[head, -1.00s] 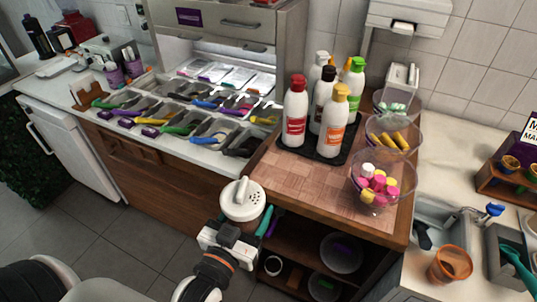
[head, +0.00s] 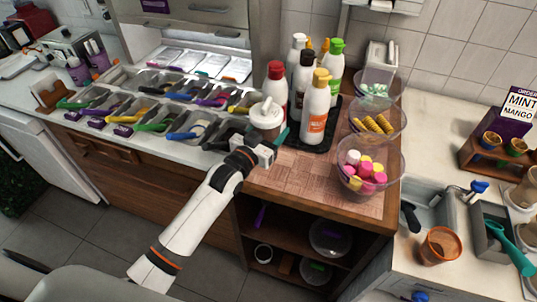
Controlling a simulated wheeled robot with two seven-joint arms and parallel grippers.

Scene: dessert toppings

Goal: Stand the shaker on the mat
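The shaker (head: 267,118) has a white domed lid and a clear body with brown contents. My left gripper (head: 268,136) is shut on its body and holds it roughly upright. The shaker shows in front of the topping bins, close to the left edge of the black mat. I cannot tell its exact height. The black mat (head: 333,128) lies on the wooden counter and bears several squeeze bottles, including a red-capped one (head: 276,89) and a yellow-capped one (head: 315,107). The bottles hide much of the mat. My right gripper is not in view.
Glass bowls with pink and yellow pieces (head: 367,182), yellow rolls (head: 377,125) and green pieces (head: 375,87) stand right of the mat. Topping bins with coloured scoops (head: 190,130) lie to the left. The wooden counter front (head: 290,175) is clear.

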